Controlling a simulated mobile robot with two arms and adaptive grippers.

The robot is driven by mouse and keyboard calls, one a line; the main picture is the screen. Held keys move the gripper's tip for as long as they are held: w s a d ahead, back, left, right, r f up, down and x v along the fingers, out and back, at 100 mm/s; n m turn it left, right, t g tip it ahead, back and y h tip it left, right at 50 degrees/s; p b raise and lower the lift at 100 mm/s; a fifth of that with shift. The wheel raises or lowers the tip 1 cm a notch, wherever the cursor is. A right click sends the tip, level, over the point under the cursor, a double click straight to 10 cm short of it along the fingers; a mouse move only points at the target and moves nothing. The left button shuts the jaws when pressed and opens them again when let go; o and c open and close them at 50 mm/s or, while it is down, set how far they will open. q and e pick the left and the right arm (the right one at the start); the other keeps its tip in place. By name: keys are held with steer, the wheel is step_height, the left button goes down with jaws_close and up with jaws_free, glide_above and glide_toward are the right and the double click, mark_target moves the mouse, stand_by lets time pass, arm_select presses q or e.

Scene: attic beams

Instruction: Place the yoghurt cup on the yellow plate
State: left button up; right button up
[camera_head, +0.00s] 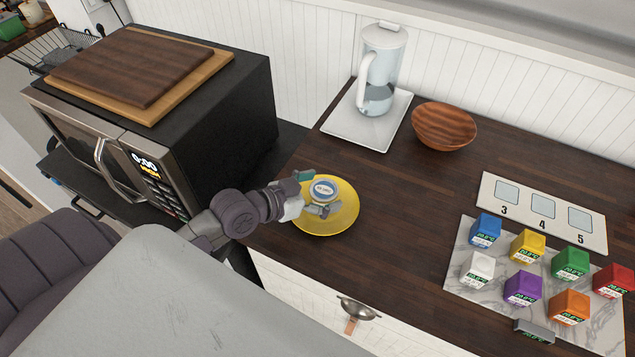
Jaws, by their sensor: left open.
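The yoghurt cup (323,191), with a white and blue lid, is over the yellow plate (340,222) near the front left of the dark wooden counter. It appears to stand upright on the plate, though its base is hidden. My left gripper (315,193) reaches in from the left, low over the plate. Its fingers are open, one on the far side of the cup and one on the near side. Whether the fingers touch the cup cannot be told. My right gripper is not in view.
A glass jug (380,75) stands on a white board behind the plate, with a wooden bowl (443,126) beside it. Several coloured cubes sit on a marble board (455,273) at right, near a numbered card (520,212). A microwave (190,150) stands left. The counter's middle is clear.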

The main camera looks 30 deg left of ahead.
arm_select(q)
steer(key=b+v, duration=0.2)
steer(key=v, duration=1)
stand_by(0.3)
steer(key=shift+s, duration=0.1)
